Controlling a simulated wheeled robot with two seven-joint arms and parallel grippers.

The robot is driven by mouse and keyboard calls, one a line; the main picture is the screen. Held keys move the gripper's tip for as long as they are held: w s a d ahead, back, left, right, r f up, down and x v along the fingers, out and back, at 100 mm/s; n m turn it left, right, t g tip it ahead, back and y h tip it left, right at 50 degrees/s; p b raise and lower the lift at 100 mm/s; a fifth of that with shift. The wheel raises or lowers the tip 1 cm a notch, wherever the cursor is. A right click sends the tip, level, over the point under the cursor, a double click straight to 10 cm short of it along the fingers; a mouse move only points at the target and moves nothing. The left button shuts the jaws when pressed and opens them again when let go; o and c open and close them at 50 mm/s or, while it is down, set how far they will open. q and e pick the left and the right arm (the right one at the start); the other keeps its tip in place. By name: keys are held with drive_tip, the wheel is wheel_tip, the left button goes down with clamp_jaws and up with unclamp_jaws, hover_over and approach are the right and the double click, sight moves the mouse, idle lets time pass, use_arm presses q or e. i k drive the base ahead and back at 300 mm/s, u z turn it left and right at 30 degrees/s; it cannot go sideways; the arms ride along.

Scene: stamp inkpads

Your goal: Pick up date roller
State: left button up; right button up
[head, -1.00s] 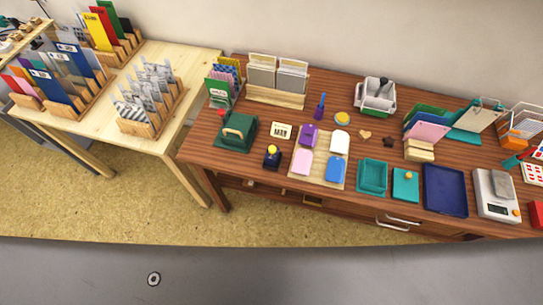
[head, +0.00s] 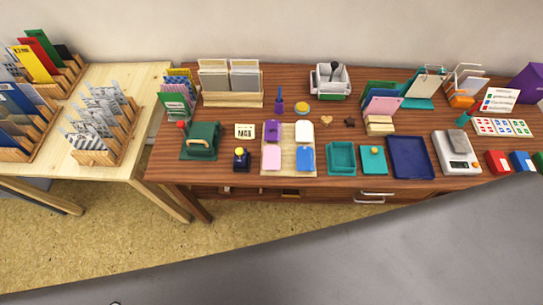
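No thing in the head view is clearly recognisable as the date roller at this size. A small dark blue block with a yellow knob (head: 241,158) stands near the front of the brown table, left of the inkpads. A green device with a tan handle and red knob (head: 200,141) stands left of it. A purple upright tool (head: 280,102) stands behind the inkpads. The purple (head: 272,131), white (head: 304,131), pink (head: 271,158) and blue (head: 305,159) pads lie on a pale board. Neither of my grippers is in view.
The brown table (head: 340,187) also bears a teal tray (head: 341,157), a navy tray (head: 410,158), a scale (head: 457,152) and card holders (head: 230,84). A pale wooden table (head: 143,97) with card racks adjoins at left. Open floor (head: 110,245) lies in front.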

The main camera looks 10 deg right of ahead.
sight(241, 164)
drive_tip(key=z, duration=2.95)
drive_tip(key=k, duration=1.7)
drive_tip(key=u, duration=1.75)
drive_tip(key=i, duration=1)
